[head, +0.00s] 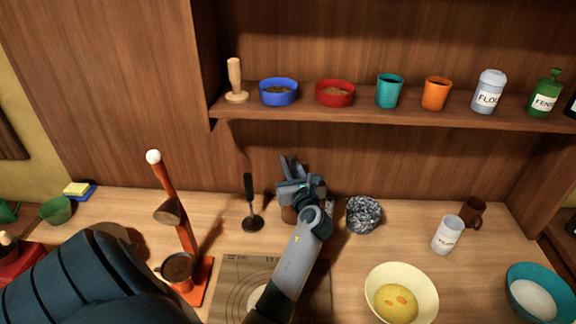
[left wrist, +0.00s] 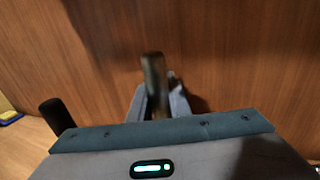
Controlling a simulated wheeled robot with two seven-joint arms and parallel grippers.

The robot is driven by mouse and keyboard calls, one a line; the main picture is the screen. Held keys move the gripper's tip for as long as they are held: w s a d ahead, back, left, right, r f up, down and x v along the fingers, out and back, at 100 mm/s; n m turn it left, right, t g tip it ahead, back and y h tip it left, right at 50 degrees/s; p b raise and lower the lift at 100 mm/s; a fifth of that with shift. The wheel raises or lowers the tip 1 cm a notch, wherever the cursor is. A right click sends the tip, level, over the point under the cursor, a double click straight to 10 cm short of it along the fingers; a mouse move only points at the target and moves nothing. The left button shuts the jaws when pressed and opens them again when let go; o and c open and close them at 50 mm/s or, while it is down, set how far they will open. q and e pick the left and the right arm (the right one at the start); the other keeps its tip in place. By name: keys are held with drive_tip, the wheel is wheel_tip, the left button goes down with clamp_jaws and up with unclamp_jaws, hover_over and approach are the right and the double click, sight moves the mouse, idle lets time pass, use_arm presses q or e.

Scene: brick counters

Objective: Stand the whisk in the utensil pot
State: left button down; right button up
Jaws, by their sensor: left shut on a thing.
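My left gripper (head: 292,176) is above the back of the counter, near the wooden back wall. In the left wrist view its fingers (left wrist: 160,100) are shut on a dark upright handle (left wrist: 153,75), which I take to be the whisk's. The whisk's wire end is hidden behind the gripper and wrist. A brown pot-like thing (head: 288,214) shows partly just below the gripper, mostly covered by it; it may be the utensil pot. I cannot tell whether the whisk is inside it or above it. My right gripper is not in view.
A black-handled utensil (head: 250,205) stands left of the gripper; a speckled round vessel (head: 363,214) is right. An orange lever press (head: 190,245) stands at left. A loaded shelf (head: 360,113) hangs above.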

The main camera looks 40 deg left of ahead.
use_arm(q)
drive_tip(key=shift+s+d+r, duration=0.1)
drive_tip(key=shift+d+r, duration=0.05)
drive_tip(key=shift+d, duration=0.2)
drive_tip(key=c, duration=1.6)
unclamp_jaws()
drive_tip(key=shift+f, duration=0.2)
drive_tip(key=shift+c, duration=0.2)
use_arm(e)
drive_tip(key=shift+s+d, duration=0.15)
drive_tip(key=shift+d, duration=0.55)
use_arm(q)
drive_tip(key=shift+r, duration=0.1)
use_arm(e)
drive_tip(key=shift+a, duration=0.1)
